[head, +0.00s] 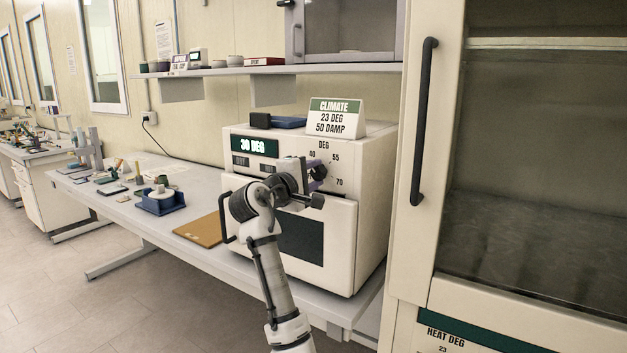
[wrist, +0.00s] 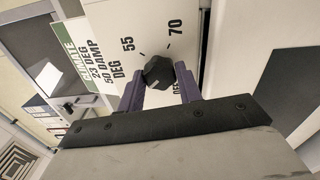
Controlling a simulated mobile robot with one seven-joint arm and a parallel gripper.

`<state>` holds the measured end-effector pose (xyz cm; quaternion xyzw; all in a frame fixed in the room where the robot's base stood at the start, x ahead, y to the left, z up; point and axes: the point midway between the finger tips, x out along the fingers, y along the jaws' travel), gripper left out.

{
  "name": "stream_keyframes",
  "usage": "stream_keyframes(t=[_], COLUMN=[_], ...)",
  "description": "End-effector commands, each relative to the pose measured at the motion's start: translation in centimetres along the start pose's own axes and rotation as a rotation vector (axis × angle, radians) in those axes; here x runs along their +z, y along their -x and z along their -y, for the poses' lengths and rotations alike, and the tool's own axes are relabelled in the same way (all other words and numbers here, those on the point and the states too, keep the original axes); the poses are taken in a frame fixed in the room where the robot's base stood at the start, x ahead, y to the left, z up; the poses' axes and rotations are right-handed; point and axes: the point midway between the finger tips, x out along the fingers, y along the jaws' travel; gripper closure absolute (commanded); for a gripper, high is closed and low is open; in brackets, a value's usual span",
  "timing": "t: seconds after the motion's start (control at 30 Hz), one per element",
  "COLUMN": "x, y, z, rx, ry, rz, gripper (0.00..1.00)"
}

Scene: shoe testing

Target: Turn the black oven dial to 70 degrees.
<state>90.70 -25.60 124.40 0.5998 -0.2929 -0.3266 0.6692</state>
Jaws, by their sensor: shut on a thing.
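The white oven (head: 340,222) stands on the bench, with a green display reading 30 DEG (head: 254,146) on its front. The black dial (wrist: 158,72) shows in the wrist view between the purple fingers of my gripper (wrist: 159,79), which is shut on it. Marks 55 and 70 are printed around the dial, and 40 also shows in the head view. Which mark the dial points at I cannot tell.
A CLIMATE sign (head: 336,118) and a dark blue item stand on the oven. The oven door handle (head: 226,217) is left of my arm. A tall glass-fronted cabinet (head: 450,130) stands close on the right. A brown board (head: 200,230) and a blue tray (head: 160,205) lie left on the bench.

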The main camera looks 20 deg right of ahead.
Motion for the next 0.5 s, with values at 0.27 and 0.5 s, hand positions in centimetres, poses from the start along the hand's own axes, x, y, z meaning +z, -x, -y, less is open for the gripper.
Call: stream_keyframes(t=[0.27,0.5], x=[-0.12,-0.09], y=[0.05,0.0], z=[0.28,0.31], rx=[-0.003,-0.004], ry=[-0.263,-0.491], rz=[-0.001,0.0], gripper=[0.88,0.88])
